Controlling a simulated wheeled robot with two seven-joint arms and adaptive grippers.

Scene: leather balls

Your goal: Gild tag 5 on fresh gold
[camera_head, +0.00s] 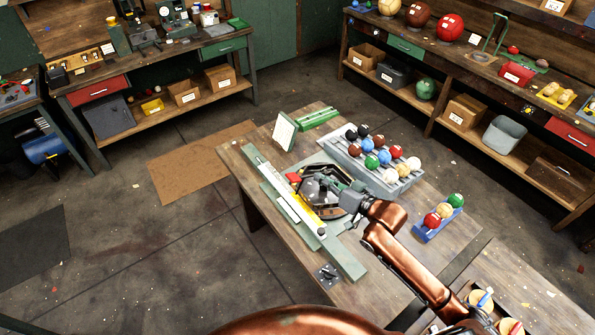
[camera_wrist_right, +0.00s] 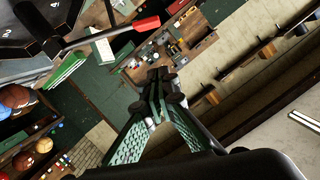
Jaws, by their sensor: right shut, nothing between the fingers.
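A dark grey press-like device (camera_head: 318,190) with a red handle (camera_head: 293,178) stands on the near workbench. In the right wrist view its dark grey part (camera_wrist_right: 25,25) bears the numerals 2 and 4, beside a red-tipped lever (camera_wrist_right: 146,24). A yellow strip (camera_head: 301,208) lies by the device, along a pale rail (camera_head: 271,183); I cannot tell whether it is the gold. My right gripper (camera_head: 341,184) is at the right side of the device, shut and empty; its fingers (camera_wrist_right: 157,88) meet in the wrist view. I cannot make out tag 5. My left gripper is not in view.
A grey rack (camera_head: 363,174) of coloured balls stands behind the device. A blue tray (camera_head: 431,231) with three balls is to the right. A white card (camera_head: 284,131) stands at the bench's far end. Shelved benches line the walls; the floor (camera_head: 170,245) at left is mostly clear.

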